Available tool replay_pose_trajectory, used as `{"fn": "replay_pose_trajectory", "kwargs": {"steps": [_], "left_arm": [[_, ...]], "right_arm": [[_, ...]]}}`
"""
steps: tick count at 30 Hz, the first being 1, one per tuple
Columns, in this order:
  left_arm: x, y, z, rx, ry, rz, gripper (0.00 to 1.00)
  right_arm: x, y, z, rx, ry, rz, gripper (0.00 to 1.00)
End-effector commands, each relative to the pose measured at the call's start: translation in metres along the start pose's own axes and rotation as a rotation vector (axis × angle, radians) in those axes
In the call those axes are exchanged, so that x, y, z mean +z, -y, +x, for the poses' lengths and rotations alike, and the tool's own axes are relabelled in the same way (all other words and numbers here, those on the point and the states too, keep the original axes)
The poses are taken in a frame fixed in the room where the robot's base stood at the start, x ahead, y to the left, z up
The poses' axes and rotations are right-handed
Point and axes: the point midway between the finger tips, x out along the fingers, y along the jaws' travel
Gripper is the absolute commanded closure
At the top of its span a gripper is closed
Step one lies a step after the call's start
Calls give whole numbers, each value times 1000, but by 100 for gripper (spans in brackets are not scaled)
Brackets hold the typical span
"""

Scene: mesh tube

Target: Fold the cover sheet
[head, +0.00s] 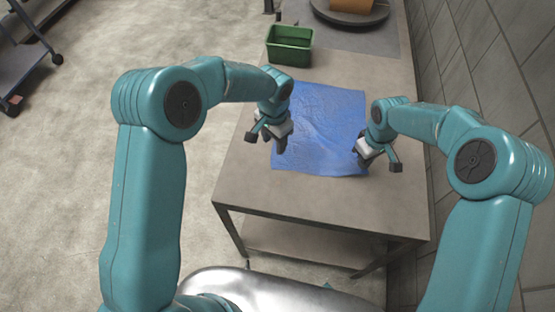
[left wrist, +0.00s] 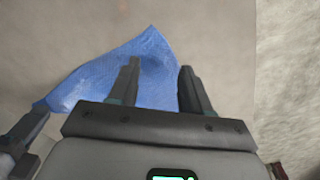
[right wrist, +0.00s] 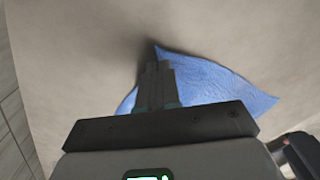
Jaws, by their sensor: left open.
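The blue cover sheet (head: 325,120) lies spread on the table, slightly wrinkled, with its near edge towards me. My left gripper (head: 280,145) is over its near left part. In the left wrist view my left gripper (left wrist: 160,75) is open, with blue sheet (left wrist: 150,50) showing between and beyond its fingers. My right gripper (head: 362,160) is at the near right corner. In the right wrist view my right gripper (right wrist: 157,70) has its fingers together at the sheet's corner (right wrist: 205,80), and they appear to pinch it. The fingertips hide the exact contact.
The table (head: 300,205) has bare room in front of the sheet. A green bin (head: 290,45) stands beyond the sheet at the back left. A round stand (head: 350,14) with a brown object is at the far end. A tiled wall (head: 480,70) runs close along the right.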

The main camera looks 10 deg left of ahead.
Motion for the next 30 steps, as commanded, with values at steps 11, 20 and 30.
{"fn": "replay_pose_trajectory", "kwargs": {"steps": [11, 20, 30], "left_arm": [[0, 0, 59, 1, 2, 1, 52], [0, 1, 76, -1, -1, 0, 52], [0, 0, 77, -1, 0, 1, 66]], "right_arm": [[0, 0, 0, 0, 0, 0, 100], [0, 0, 0, 0, 0, 0, 100], [0, 0, 0, 0, 0, 0, 100]]}}
